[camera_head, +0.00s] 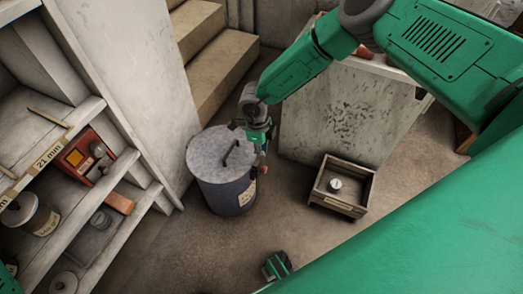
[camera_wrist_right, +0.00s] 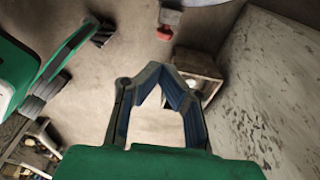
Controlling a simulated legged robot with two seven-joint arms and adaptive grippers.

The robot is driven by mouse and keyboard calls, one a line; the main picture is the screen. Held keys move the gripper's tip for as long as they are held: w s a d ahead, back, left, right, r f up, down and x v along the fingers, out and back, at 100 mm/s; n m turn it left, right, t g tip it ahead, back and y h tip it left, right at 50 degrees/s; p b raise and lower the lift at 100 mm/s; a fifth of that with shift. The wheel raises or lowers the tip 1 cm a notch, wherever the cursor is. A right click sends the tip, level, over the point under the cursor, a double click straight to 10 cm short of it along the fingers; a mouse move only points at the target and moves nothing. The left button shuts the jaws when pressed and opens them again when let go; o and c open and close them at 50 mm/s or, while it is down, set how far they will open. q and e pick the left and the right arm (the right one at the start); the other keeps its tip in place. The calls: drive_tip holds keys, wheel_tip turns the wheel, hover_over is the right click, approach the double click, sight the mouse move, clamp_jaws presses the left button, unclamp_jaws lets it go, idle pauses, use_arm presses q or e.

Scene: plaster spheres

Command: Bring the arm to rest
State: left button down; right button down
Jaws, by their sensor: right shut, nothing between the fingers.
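My right arm comes in from the upper right in the head view. Its gripper (camera_head: 261,158) hangs in front of the right edge of the lidded bin. In the right wrist view the blue-lined fingers of this gripper (camera_wrist_right: 166,82) are drawn together, with nothing held between them.
A grey bin (camera_head: 228,195) with a dark-handled lid stands beside the gripper. A wooden crate (camera_head: 338,207) with a pale round object (camera_head: 335,184) inside sits on the floor to its right. Shelves (camera_head: 62,133) fill the left; steps (camera_head: 215,65) rise behind. Open floor lies in front.

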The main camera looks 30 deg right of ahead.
drive_tip(key=s+d+r+n+p, duration=0.1)
drive_tip(key=s+r+n, duration=0.2)
drive_tip(key=s+n, duration=0.6)
drive_tip(key=s+d+r+n+t+p, duration=0.1)
drive_tip(key=s+r+n, duration=0.2)
drive_tip(key=s+n, duration=0.7)
drive_tip(key=s+d+r+n+p, duration=0.1)
drive_tip(key=s+r+n, duration=0.2)
drive_tip(key=s+n, duration=0.6)
drive_tip(key=shift+s+d+r+n+t, duration=0.3)
drive_tip(key=shift+s+d+r+n, duration=0.1)
drive_tip(key=shift+n, duration=0.1)
drive_tip(key=shift+y, duration=0.3)
